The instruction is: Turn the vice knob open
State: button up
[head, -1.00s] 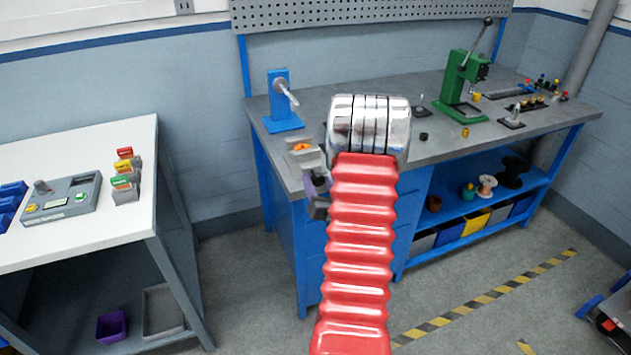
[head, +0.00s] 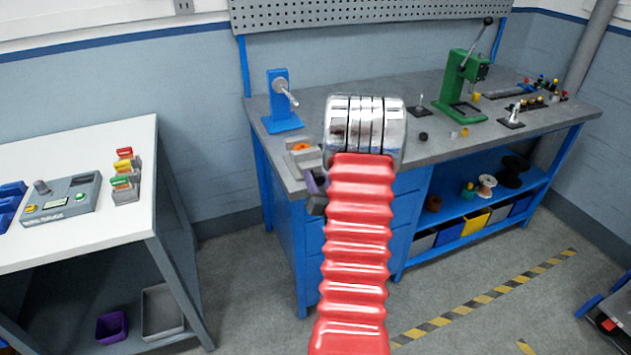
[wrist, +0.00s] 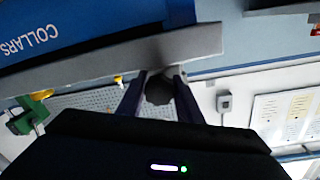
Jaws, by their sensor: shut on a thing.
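The grey vice (head: 309,160) sits at the bench's front left edge with an orange piece (head: 301,147) at its top. My gripper (head: 314,187) is at the front of the vice, just off the bench edge, partly hidden by my red arm. In the wrist view, the two dark purple fingers of my gripper (wrist: 158,90) stand on either side of the dark round vice knob (wrist: 158,87) and are shut on it. The knob is not clear in the head view. The inner vice jaws are mostly hidden.
The grey bench top (head: 375,178) has a blue stand (head: 280,100) at the left and a green press (head: 465,80) further right. A white table (head: 90,240) with a control box (head: 62,197) stands at left. Floor between them is clear.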

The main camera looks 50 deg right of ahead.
jog(key=shift+c, duration=0.6)
jog(key=shift+a, duration=0.25)
jog(key=shift+d, duration=0.1)
jog(key=shift+r+n, duration=0.1)
jog(key=shift+n, duration=0.3)
jog(key=n, duration=0.2)
jog(key=shift+d+n, duration=0.1)
jog(key=shift+n, duration=0.2)
jog(key=n, duration=0.5)
jog(key=shift+w+n+t, duration=0.1)
jog(key=shift+n+t, duration=0.2)
jog(key=shift+t, duration=0.1)
